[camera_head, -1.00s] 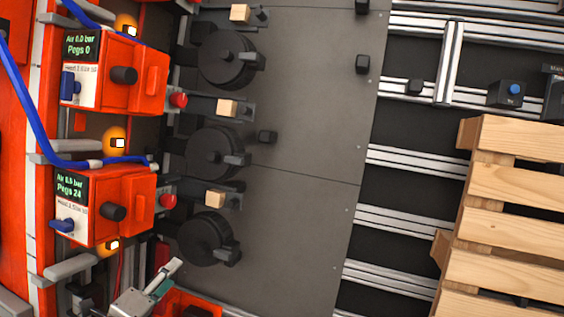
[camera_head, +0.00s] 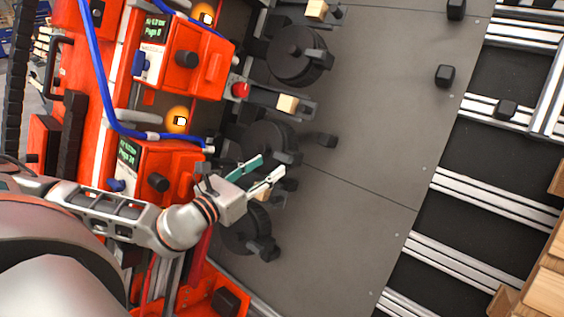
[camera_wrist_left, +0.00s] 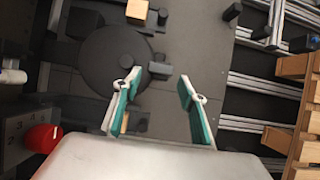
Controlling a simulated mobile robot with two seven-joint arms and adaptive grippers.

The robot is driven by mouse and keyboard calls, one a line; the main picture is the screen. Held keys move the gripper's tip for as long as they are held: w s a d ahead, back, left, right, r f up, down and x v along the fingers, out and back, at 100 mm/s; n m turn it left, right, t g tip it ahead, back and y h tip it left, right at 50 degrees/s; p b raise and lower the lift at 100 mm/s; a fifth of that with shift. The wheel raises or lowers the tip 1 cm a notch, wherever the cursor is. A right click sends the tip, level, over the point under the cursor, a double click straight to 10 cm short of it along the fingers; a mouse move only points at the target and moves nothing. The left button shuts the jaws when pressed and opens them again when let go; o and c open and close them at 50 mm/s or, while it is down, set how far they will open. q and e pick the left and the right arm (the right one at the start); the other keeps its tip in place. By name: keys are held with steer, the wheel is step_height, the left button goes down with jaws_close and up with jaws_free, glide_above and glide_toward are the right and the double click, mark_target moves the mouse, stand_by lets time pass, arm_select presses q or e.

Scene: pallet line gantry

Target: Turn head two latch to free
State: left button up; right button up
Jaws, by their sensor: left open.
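My left gripper (camera_head: 272,168) is open and empty. It hovers over the lower edge of the middle dark disc (camera_head: 258,138), which has a short black handle (camera_head: 289,158). In the left wrist view, the open fingers (camera_wrist_left: 160,78) point toward the grey plate, and a large dark disc (camera_wrist_left: 100,55) with a handle lies by the left finger. The lower red head unit (camera_head: 185,163) has a black knob (camera_head: 157,182) and a blue lever (camera_head: 115,185); my arm covers its lower part. I cannot tell which part is the head two latch. My right gripper is out of view.
An upper red unit (camera_head: 200,62) and another disc (camera_head: 290,48) stand higher up. The lowest disc (camera_head: 240,232) is partly behind my gripper. A blue hose (camera_head: 97,80) runs down the left. The grey plate (camera_head: 365,130) is mostly clear to the right; wooden slats (camera_head: 550,290) lie beyond.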

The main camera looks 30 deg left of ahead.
mark_target(280, 159)
arm_select(q)
steer(key=shift+w+d, duration=0.15)
steer(key=shift+w, duration=1)
steer(key=shift+w+d, duration=0.1)
steer(key=shift+w, duration=1.05)
